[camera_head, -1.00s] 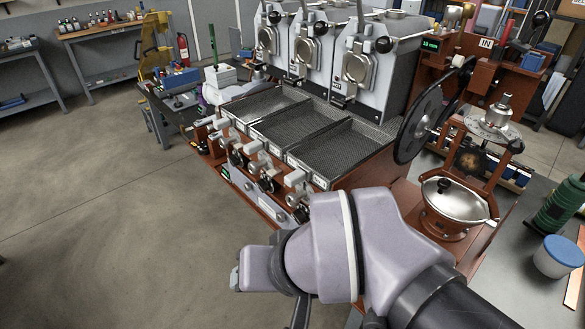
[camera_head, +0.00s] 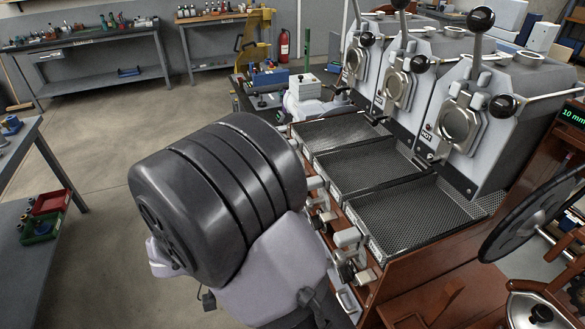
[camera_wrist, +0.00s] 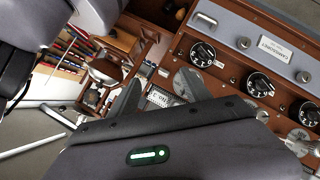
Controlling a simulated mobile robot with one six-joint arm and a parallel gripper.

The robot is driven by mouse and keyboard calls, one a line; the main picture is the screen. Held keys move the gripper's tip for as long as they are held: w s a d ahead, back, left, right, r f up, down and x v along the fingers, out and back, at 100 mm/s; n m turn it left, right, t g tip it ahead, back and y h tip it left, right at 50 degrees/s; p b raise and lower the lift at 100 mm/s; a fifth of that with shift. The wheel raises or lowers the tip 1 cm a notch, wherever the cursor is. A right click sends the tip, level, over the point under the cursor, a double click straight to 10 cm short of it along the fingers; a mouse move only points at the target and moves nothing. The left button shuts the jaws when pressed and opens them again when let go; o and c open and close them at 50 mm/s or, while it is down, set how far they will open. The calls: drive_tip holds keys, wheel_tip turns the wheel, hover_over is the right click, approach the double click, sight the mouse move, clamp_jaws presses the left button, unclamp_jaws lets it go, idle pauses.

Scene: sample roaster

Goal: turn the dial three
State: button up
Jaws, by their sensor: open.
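I cannot read which is number three. My gripper (camera_wrist: 157,92) is open and empty, its two grey fingers spread left of the upper left dial. It appears apart from the dials. In the head view my arm covers the gripper, and I cannot make out the dials.
The roaster's mesh trays (camera_head: 410,215) lie below the grey roasting drums (camera_head: 465,120). Metal handles (camera_head: 348,238) stick out from its front. A black wheel (camera_head: 528,215) stands at right. A grey bench (camera_head: 90,45) is at the back left, with clear floor before it.

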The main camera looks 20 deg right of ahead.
sight(342, 257)
drive_tip(key=w+a+f+m+t+h, duration=0.2)
drive_tip(key=w+a+f+t+h, duration=0.25)
drive_tip(key=f+h, duration=0.2)
drive_tip(key=shift+t, duration=0.35)
drive_tip(key=d, duration=0.6)
drive_tip(key=w+d+b, duration=0.1)
drive_tip(key=d, duration=0.4)
drive_tip(key=d+b, duration=0.1)
drive_tip(key=d, duration=0.5)
drive_tip(key=shift+w+d, duration=0.15)
drive_tip(key=shift+d, duration=0.2)
clamp_jaws()
